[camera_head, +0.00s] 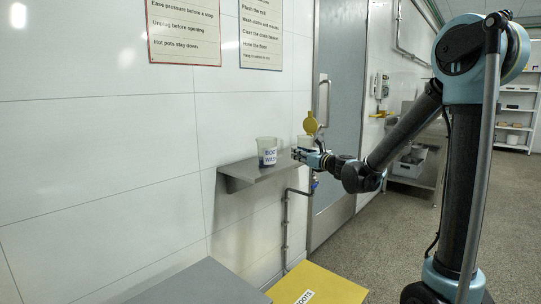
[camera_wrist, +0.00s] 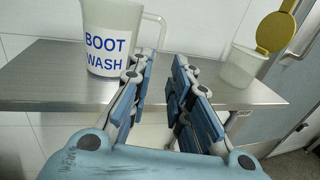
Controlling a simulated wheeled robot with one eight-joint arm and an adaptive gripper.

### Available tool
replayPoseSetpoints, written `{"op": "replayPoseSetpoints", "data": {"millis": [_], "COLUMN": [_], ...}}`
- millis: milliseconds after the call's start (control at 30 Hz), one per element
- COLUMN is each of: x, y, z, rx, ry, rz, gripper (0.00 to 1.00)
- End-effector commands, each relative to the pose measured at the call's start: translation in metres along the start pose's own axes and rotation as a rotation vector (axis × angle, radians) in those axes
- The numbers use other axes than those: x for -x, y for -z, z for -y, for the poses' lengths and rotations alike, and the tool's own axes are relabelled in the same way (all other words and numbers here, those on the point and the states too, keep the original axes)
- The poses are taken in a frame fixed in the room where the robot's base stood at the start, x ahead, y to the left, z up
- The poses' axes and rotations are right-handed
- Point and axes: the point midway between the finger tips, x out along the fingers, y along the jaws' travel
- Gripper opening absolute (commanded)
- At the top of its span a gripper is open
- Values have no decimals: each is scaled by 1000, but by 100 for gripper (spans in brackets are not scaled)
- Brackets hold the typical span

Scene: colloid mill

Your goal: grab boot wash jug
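The boot wash jug (camera_head: 267,152) is a clear, upright jug with a white label in blue letters, standing on a grey metal wall shelf (camera_head: 238,178). In the wrist view the jug (camera_wrist: 100,63) is at the upper left, its top cut off by the frame, its handle on the right side. My gripper (camera_wrist: 160,62) is open and empty, its fingers reaching over the shelf to the right of the jug's body, with the handle just beyond the left finger. In the head view my gripper (camera_head: 308,155) is right of the jug.
A second clear container with a raised yellow lid (camera_wrist: 275,32) stands at the shelf's right end, right of my fingers. A door (camera_head: 343,90) is beyond it. A yellow box top (camera_head: 330,290) and a grey one (camera_head: 200,285) are below. Open floor lies to the right.

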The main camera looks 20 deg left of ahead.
Motion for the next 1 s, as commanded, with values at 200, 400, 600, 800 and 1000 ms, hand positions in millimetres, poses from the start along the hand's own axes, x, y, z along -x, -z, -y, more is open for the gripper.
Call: {"op": "replayPoseSetpoints", "data": {"millis": [200,400,600,800,1000], "x": [-37,-63,-72,-87,-114], "y": [0,0,0,-1,-2], "z": [0,0,0,0,1], "rx": [1,2,2,2,2], "ry": [-1,-1,0,-1,0], "rz": [0,0,0,0,-1], "gripper": [18,18,18,18,18]}}
